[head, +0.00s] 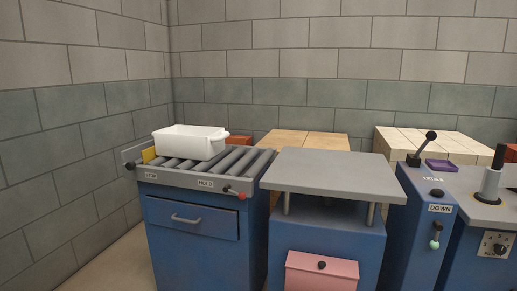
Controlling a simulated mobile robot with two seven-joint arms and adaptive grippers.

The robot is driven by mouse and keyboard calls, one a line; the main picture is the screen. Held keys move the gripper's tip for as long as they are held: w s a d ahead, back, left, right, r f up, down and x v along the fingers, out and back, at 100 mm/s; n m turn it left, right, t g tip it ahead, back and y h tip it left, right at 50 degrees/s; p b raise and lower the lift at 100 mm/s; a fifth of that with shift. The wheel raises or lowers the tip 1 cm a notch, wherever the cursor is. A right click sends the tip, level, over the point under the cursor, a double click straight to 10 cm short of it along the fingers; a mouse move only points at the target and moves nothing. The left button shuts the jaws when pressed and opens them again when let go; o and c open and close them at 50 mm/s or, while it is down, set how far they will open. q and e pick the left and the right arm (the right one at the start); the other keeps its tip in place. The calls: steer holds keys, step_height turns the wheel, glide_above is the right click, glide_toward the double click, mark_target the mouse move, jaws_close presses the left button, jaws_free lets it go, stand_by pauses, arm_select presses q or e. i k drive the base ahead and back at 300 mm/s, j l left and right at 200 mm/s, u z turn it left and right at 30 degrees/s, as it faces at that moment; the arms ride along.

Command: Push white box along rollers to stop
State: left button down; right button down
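A white box (190,141), open at the top with a small lug on its right side, sits upright on the grey rollers (236,161) of a blue roller stand. It is on the left half of the rollers. A yellow block (149,155) stands at the left end, close to the box's left side; I cannot tell whether they touch. A grey plate (130,153) rises at the stand's far left edge. Neither of my grippers shows in the head view.
The stand has a drawer (191,219) and a red-ended knob (241,195). A grey-topped blue table (331,170) with a pink box (321,271) stands to its right. Farther right is a blue post with a lever (424,146). Brick walls close the left and back.

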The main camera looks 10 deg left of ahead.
mark_target(184, 141)
steer(key=i+j+z, duration=0.65)
steer(key=j, duration=0.25)
